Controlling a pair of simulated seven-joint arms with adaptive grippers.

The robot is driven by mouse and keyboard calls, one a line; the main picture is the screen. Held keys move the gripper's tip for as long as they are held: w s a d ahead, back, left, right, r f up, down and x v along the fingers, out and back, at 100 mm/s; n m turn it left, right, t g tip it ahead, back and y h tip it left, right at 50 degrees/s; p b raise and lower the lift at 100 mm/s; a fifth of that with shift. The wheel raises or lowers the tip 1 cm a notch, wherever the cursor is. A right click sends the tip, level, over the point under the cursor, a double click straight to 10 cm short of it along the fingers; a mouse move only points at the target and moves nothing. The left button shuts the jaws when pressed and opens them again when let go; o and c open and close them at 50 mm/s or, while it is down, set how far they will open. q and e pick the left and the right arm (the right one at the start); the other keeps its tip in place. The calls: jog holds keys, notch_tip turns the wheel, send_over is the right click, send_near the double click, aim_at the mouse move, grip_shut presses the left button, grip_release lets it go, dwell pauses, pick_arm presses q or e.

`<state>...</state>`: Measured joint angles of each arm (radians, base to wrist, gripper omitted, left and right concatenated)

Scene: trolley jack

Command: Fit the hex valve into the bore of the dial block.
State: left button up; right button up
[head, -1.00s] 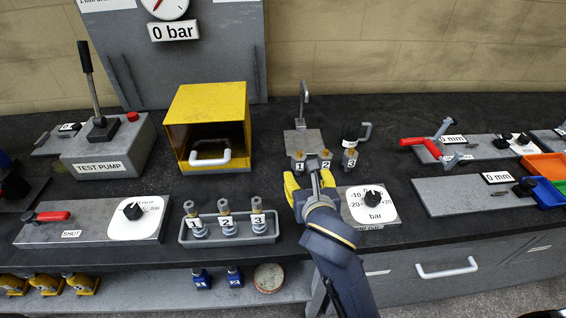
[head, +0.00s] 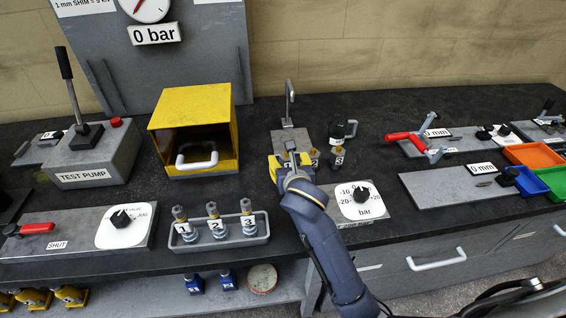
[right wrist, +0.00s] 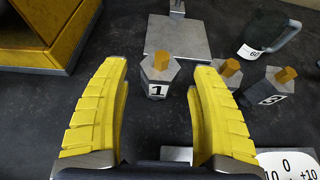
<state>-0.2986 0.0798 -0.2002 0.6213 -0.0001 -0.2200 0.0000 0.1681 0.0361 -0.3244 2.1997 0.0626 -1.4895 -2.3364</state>
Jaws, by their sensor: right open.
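Three grey hex valves with brass-coloured stems stand upright in a group. Valve 1 (right wrist: 159,76) is nearest to my right gripper, valve 3 (right wrist: 270,86) is at the right, and the middle one (right wrist: 228,72) is partly behind a finger. My right gripper (right wrist: 160,72) is open and empty, with its yellow fingers pointing at valve 1, which shows in the gap at the fingertips; I cannot tell if they touch it. In the head view the gripper (head: 289,161) largely covers valve 1. The dial block (head: 362,210) with its "bar" scale is to the right; no bore is clearly visible. My left gripper is out of view.
A yellow box (head: 195,113) stands to the left of the gripper. Behind the valves are a grey plate (right wrist: 178,40) with a post and a dark mug-like weight (right wrist: 262,38). A tray (head: 222,238) of numbered fittings is at the front left.

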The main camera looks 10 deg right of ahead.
jog(key=shift+x, duration=1.25)
jog(key=shift+c, duration=0.3)
jog(key=shift+r, duration=0.1)
grip_shut()
